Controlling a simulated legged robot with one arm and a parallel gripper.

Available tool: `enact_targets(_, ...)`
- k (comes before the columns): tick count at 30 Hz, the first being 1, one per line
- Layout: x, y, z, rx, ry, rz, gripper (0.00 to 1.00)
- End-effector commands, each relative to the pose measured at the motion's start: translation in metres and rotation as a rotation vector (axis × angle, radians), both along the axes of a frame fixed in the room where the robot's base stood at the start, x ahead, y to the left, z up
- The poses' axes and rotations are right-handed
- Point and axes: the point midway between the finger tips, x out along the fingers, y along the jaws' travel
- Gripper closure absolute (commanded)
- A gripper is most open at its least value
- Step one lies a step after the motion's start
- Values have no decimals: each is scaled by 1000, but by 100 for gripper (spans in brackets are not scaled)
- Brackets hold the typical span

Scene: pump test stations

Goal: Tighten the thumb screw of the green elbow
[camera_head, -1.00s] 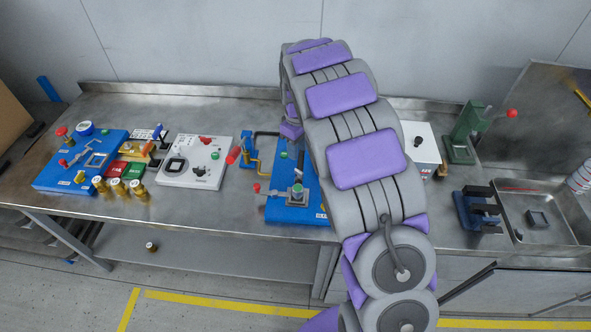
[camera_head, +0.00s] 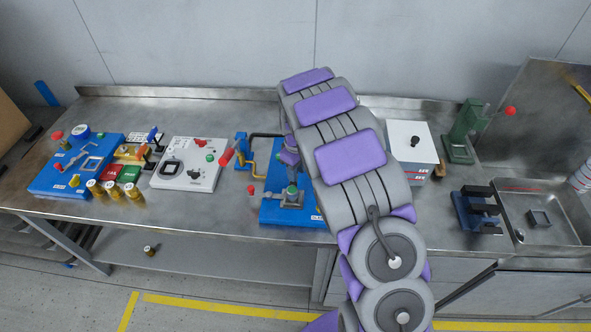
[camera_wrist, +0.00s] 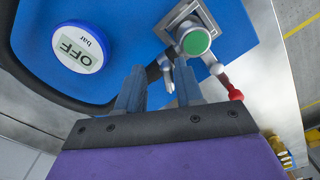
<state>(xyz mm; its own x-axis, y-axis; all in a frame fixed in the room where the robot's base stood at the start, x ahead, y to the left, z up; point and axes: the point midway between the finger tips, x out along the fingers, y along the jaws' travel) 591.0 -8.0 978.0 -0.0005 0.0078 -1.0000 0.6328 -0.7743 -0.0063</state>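A green round cap (camera_wrist: 196,41) sits on a grey metal fitting (camera_wrist: 178,18) on a blue base plate (camera_wrist: 235,17). The cap also shows in the head view (camera_head: 292,190). From above I cannot make out the elbow's bend. A small grey metal piece (camera_wrist: 167,74), possibly the thumb screw, shows between my fingertips. My gripper (camera_wrist: 160,72) is open, its two dark fingers apart just below the cap in the wrist view. I cannot tell whether a finger touches anything. In the head view my arm hides much of the plate's right side.
A lever with a red handle (camera_wrist: 232,88) lies right of the fingers. A round gauge reading OFF (camera_wrist: 81,47) is at left. A white box (camera_head: 411,150), a green press (camera_head: 464,135) and a metal sink (camera_head: 545,215) are at right. White and blue stations stand left.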

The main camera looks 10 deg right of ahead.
Motion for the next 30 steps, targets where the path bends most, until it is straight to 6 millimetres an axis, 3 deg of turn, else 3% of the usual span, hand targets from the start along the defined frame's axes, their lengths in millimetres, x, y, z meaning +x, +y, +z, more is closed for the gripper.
enact_targets(11,0,5,0,-4,0,2,100)
enact_targets(23,-1,3,0,-3,3,-14,100)
enact_targets(30,-2,2,1,-3,5,-111,100)
